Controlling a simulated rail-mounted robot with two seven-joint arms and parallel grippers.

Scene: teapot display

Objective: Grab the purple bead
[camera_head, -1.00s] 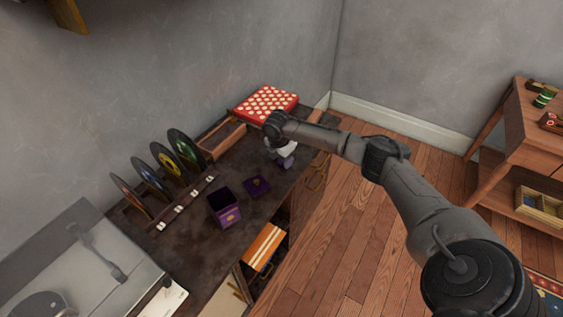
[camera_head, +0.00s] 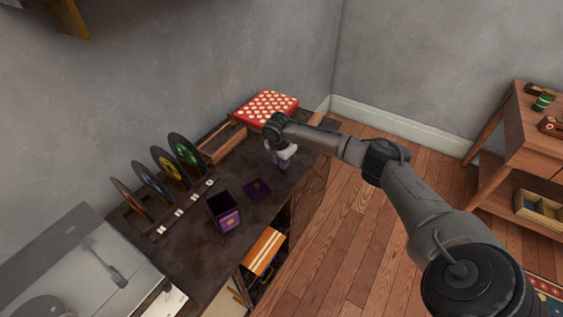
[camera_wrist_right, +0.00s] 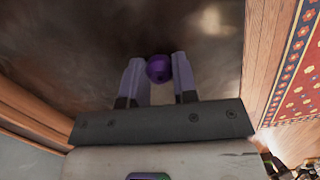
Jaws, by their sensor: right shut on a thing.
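The purple bead (camera_wrist_right: 159,69) is round with a dark hole and sits between the fingertips of my right gripper (camera_wrist_right: 160,78) in the right wrist view. The gripper is shut on it, just over the dark table top. In the head view my right gripper (camera_head: 284,162) points down at the right part of the table, and the bead cannot be made out there. My left gripper is not in view.
An open purple box (camera_head: 225,212) and its purple lid (camera_head: 257,189) lie left of the gripper on the table. A wooden tray (camera_head: 223,143) and a red box with white dots (camera_head: 267,109) are behind. Records in a rack (camera_head: 158,230) stand at left.

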